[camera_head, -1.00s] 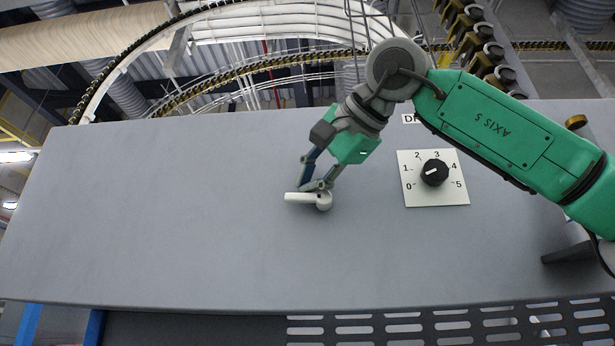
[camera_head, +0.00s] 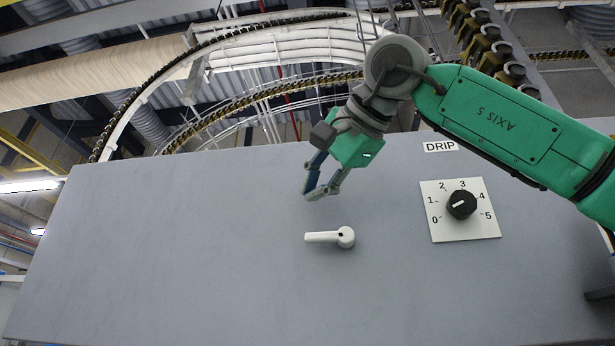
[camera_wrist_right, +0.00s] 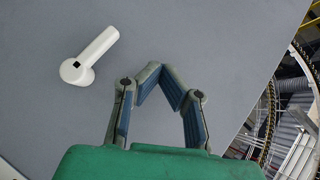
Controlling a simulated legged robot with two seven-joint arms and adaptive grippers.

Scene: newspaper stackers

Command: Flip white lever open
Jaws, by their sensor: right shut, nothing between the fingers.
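The white lever (camera_head: 325,237) is on the grey panel (camera_head: 200,220). Its round pivot is at the right and its handle points left, about level, in the head view. In the right wrist view the lever (camera_wrist_right: 92,54) lies at the upper left, apart from the fingers. My right gripper (camera_head: 308,198) is shut and empty, just above the lever in the head view, with a clear gap between them. Its fingertips meet in the right wrist view (camera_wrist_right: 152,72). My left gripper is in neither view.
A black dial (camera_head: 461,204) on a white plate numbered 0 to 5 sits right of the lever, below a DRIP label (camera_head: 440,146). The panel left of the lever is bare. Curved conveyor rails (camera_head: 290,40) run above the panel.

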